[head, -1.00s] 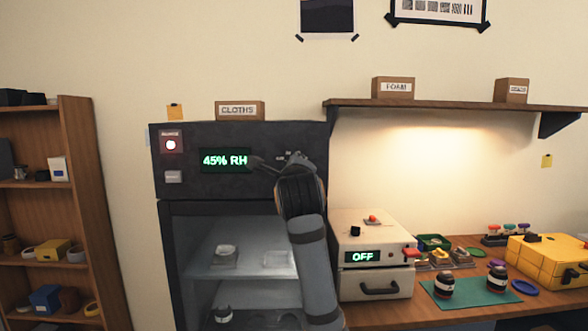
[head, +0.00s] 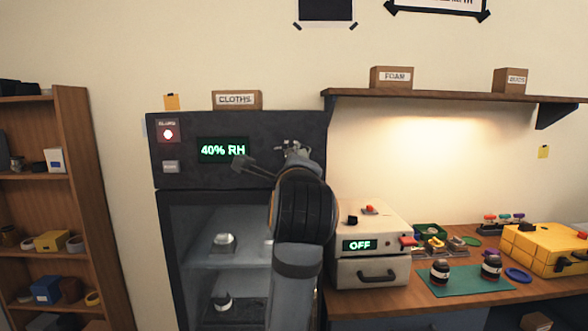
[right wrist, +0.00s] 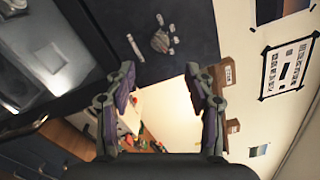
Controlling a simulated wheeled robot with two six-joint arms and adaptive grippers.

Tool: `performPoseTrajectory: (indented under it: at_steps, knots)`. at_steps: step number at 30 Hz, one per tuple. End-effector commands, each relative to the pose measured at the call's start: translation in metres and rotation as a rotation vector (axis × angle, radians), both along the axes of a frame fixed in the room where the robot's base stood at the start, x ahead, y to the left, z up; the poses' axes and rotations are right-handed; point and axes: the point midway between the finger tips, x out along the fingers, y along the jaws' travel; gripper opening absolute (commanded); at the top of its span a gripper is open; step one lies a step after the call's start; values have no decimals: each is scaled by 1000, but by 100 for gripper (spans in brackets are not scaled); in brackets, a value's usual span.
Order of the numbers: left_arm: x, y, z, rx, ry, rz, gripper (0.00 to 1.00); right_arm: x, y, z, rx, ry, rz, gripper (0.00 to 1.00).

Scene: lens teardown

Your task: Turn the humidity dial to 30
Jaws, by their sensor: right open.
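The dark cabinet (head: 180,150) has a green display (head: 222,150) reading 40% RH in the head view. In the right wrist view the round humidity dial (right wrist: 160,41) sits on the dark panel with small pale marks beside it. My right gripper (head: 262,155) is in front of the panel, right of the display, and its arm hides much of that area in the head view. In the right wrist view my right gripper (right wrist: 161,73) is open and empty, its two fingers well apart, with the dial beyond the fingertips. My left gripper is not in view.
A white box reading OFF (head: 360,245) stands right of the cabinet on the wooden bench (head: 400,299). A shelf (head: 450,97) hangs on the wall above.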

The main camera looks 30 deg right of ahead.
Motion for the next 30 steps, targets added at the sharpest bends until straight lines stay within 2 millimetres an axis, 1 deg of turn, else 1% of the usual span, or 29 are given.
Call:
performPoseTrajectory:
  at_steps: [3,9,25,26,28,29,30]
  knots:
    - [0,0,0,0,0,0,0,-9,7,0,4,-2,4,54]
    - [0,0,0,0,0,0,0,-18,10,-1,2,3,-2,54]
    - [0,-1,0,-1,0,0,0,-18,10,-1,-2,5,-3,54]
    - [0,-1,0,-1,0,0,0,-16,11,-2,-9,11,-1,54]
    - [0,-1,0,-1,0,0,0,-2,14,-11,-55,57,9,54]
    - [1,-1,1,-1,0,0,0,9,17,-17,-93,91,18,54]
    - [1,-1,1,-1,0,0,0,28,22,-30,-158,150,34,54]
